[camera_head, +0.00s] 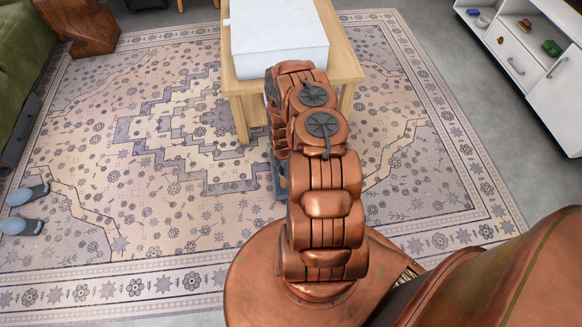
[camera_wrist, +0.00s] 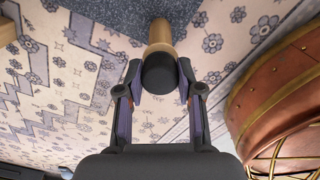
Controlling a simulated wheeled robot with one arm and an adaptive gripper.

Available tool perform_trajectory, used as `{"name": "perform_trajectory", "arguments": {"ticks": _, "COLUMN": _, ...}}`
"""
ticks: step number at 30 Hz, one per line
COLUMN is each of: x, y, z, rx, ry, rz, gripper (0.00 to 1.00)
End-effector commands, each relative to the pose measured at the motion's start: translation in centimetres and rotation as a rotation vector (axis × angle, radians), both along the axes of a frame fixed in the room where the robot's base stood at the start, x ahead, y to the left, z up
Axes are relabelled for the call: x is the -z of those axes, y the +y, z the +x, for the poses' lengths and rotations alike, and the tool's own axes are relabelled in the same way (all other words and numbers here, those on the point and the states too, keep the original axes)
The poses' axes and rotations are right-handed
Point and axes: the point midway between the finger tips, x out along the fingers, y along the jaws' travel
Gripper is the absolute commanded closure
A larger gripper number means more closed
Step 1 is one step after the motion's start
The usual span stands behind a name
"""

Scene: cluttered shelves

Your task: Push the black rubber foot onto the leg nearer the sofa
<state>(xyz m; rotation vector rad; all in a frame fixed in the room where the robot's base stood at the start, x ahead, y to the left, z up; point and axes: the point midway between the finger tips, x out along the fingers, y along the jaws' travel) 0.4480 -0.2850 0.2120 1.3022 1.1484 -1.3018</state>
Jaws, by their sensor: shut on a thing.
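In the wrist view, the black rubber foot (camera_wrist: 159,74) is between the two fingertips of my gripper (camera_wrist: 160,82), which is shut on it. A round light-wood leg (camera_wrist: 160,33) shows directly behind the foot, in line with it. I cannot tell whether the foot is seated on the leg or only against its end. The leg rises from a blue speckled surface (camera_wrist: 120,14). In the head view, my copper arm hides my gripper, the foot and the leg; only a sliver of something blue shows beside the arm. The green sofa (camera_head: 22,60) is at the left edge.
A wooden table (camera_head: 349,72) with a white box (camera_head: 277,38) on it stands beyond my arm. White shelves with drawers (camera_head: 530,55) are at the upper right. Grey-blue slippers (camera_head: 25,208) lie at the left. The patterned rug (camera_head: 150,200) is mostly clear.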

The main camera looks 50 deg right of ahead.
Motion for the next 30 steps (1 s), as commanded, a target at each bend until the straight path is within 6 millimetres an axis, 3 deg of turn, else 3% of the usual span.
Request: {"name": "perform_trajectory", "arguments": {"ticks": 30, "x": 0.85, "y": -0.01, "z": 0.01, "rx": 0.000, "ry": 0.000, "rz": 0.000, "gripper": 0.97}}
